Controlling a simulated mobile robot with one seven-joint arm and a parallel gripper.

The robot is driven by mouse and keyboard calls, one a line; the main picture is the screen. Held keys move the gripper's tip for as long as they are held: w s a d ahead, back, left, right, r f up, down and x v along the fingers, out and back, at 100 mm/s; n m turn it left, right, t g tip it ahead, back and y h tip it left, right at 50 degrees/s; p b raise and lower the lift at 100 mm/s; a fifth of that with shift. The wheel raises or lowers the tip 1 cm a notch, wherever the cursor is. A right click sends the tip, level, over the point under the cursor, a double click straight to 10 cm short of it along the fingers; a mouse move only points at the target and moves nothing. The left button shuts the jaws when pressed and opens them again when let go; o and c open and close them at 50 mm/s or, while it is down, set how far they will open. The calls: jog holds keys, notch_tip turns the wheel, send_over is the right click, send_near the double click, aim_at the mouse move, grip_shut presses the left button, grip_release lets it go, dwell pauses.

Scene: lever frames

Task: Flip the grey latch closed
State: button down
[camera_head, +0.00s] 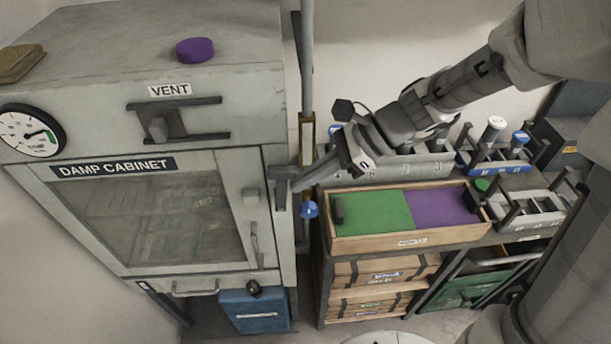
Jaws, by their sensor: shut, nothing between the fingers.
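The damp cabinet (235,130) fills the left of the head view, with its glazed door (160,220) facing me. A grey latch (282,188) sits at the cabinet's right front edge, beside the door's edge. My gripper (299,184) is shut and empty. It reaches in from the right, with its fingertips at or very near the latch. I cannot tell whether they touch. The fingers partly overlap the latch, so its exact lever angle is unclear.
A vertical pipe with a blue knob (309,209) runs close beside the latch. A wooden tray (400,241) with green and purple halves stands on the shelf below my arm. Racks (495,150) stand behind it. A vent slider (158,130) and a gauge (30,132) are on the cabinet front.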

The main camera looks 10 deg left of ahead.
aim_at(279, 170)
jog(key=shift+r, duration=0.15)
jog(key=shift+s+a+h+p, duration=0.1)
jog(key=shift+a+h+p, duration=0.1)
jog(key=shift+h+p, duration=0.3)
jog(key=shift+a+r+p, duration=0.1)
jog(key=shift+a+p, duration=0.05)
jog(key=shift+p, duration=0.15)
jog(key=shift+s+a+r+h+p, duration=0.15)
jog(key=shift+a+r+p, duration=0.1)
jog(key=shift+a+p, duration=0.3)
jog(key=shift+s+a+r+h+p, duration=0.15)
jog(key=shift+a+r+p, duration=0.05)
jog(key=shift+a+p, duration=0.35)
jog(key=shift+s+a, duration=0.2)
jog(key=shift+a, duration=0.95)
jog(key=shift+p, duration=0.35)
